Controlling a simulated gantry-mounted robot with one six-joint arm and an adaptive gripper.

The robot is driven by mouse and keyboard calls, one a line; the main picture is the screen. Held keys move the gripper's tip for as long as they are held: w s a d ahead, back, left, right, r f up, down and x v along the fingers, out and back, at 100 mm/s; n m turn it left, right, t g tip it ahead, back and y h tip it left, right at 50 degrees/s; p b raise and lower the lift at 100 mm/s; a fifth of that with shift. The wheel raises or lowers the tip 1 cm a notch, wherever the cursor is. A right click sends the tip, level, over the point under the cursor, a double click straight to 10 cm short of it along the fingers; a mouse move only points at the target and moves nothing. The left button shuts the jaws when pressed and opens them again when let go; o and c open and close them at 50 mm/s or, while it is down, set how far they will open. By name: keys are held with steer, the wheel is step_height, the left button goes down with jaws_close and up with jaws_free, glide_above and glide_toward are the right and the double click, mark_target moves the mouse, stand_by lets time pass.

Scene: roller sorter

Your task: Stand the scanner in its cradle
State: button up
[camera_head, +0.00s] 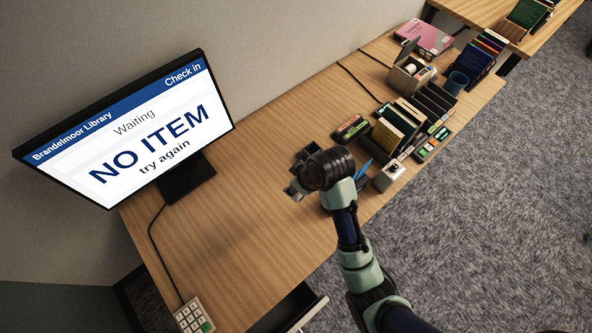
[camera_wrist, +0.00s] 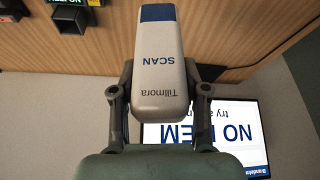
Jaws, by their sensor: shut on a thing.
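The scanner (camera_wrist: 158,70) is a pale grey-beige block with a blue end and the words "Tillmora" and "SCAN". In the wrist view my gripper (camera_wrist: 160,88) is shut on it, one finger on each side. In the head view my gripper (camera_head: 299,178) is over the middle of the desk, and my wrist hides most of what it holds. I cannot pick out the cradle with certainty. A small pale block with a round top (camera_head: 389,175) stands near the desk's front edge, right of my gripper; I cannot tell whether it is the cradle.
The monitor (camera_head: 150,130) reads "NO ITEM" and stands at the left; it also shows in the wrist view (camera_wrist: 215,130). A keypad (camera_head: 194,315) sits at the near left corner. Books (camera_head: 398,120) and boxes crowd the right. The desk (camera_head: 225,235) between monitor and arm is clear.

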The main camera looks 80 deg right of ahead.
steer(key=shift+r, duration=0.25)
steer(key=d+f+m+b, duration=0.1)
steer(key=d+f+b, duration=0.3)
steer(key=d, duration=0.9)
steer(key=d+f+m+b, duration=0.1)
steer(key=d+f+b, duration=0.25)
steer(key=d, duration=0.95)
steer(key=shift+g+h, duration=0.3)
steer(key=shift+w+f+b, duration=0.15)
steer(key=shift+f+b, duration=1.7)
steer(key=shift+f, duration=0.8)
steer(key=shift+w+f+b, duration=0.1)
steer(key=shift+f+b, duration=1.7)
steer(key=shift+f, duration=0.85)
steer(key=shift+f+b, duration=0.35)
steer(key=shift+f, duration=0.15)
steer(key=o, duration=1.3)
